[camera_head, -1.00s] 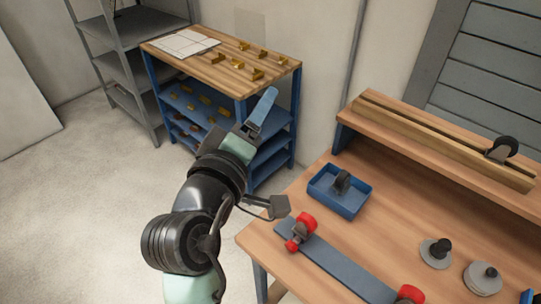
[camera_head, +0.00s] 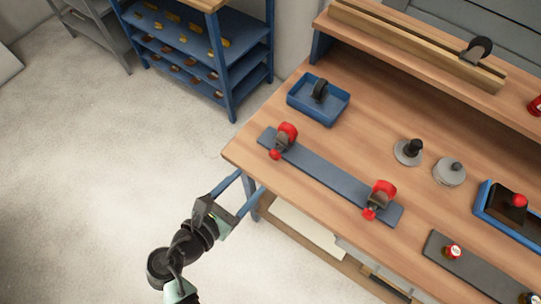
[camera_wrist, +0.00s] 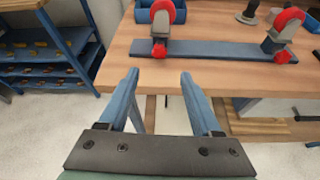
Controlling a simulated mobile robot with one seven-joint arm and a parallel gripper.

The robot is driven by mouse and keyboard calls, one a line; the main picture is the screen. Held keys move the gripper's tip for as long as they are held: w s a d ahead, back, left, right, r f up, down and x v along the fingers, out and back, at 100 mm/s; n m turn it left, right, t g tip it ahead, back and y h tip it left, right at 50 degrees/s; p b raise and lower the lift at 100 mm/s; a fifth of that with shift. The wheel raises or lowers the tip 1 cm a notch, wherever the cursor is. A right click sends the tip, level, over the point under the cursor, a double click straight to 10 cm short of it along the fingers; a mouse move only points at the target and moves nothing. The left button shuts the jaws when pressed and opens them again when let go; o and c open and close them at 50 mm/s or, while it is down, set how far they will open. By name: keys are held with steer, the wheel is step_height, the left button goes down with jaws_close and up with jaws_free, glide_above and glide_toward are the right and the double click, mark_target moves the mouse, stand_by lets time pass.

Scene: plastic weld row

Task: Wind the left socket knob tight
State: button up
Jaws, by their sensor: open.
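A blue-grey bar (camera_head: 325,170) lies on the wooden bench and carries two dark sockets. The left socket (camera_head: 281,143) has a large red disc above and a small red knob (camera_head: 274,154) low at its front. The right socket (camera_head: 378,200) has the same parts. In the wrist view, the left knob (camera_wrist: 159,50) faces me, almost centred beyond the fingertips, and the right knob (camera_wrist: 282,57) is off to the right. My gripper (camera_head: 252,181) is open and empty at the bench's front left corner, apart from the knob. The knob's thread is not visible.
A blue tray (camera_head: 298,103) with a dark wheel stands behind the left socket. Grey discs (camera_head: 449,172) with posts, another blue tray (camera_head: 486,208) and a grey plate (camera_head: 470,262) lie to the right. A blue shelf (camera_head: 233,76) stands back left. The floor at left is clear.

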mark_target(273, 157)
steer(key=x, duration=1.1)
steer(key=shift+w+b, duration=0.1)
steer(key=shift+b, duration=0.25)
jaws_close()
